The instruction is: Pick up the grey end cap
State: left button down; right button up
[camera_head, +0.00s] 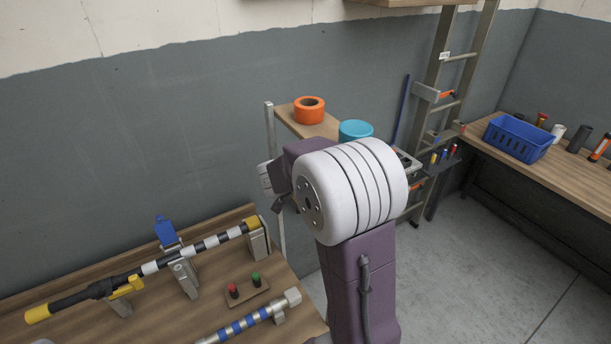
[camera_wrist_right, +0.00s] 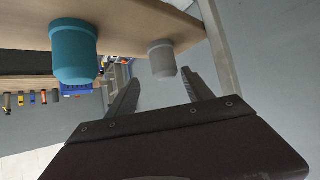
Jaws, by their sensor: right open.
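The grey end cap (camera_wrist_right: 162,58) is a short, round piece at the edge of a wooden shelf in the right wrist view, which looks upside down. My right gripper (camera_wrist_right: 160,77) is open and empty, its two fingers pointing toward the cap. The cap appears just beyond the fingertips, roughly in line with the gap between them. In the head view my purple and white right arm hides the cap and the fingers. My left gripper is in neither view.
A teal cap (camera_wrist_right: 74,50) stands beside the grey one; it also shows in the head view (camera_head: 355,130). An orange ring (camera_head: 309,110) lies on the same wooden shelf (camera_head: 290,120). A metal post (camera_wrist_right: 218,45) is close by. A blue basket (camera_head: 518,137) sits on the right bench.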

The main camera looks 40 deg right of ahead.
jog(key=shift+w+f, duration=0.45)
jog(key=shift+w, duration=0.2)
jog(key=b+x, duration=0.1)
jog(key=x, duration=0.3)
jog(key=shift+w+d+f, duration=0.1)
jog(key=shift+d+f, duration=0.1)
jog(key=shift+a+r, duration=0.15)
jog(key=shift+a, duration=0.1)
jog(key=c, duration=0.9)
grip_shut()
jog(key=shift+d, duration=0.1)
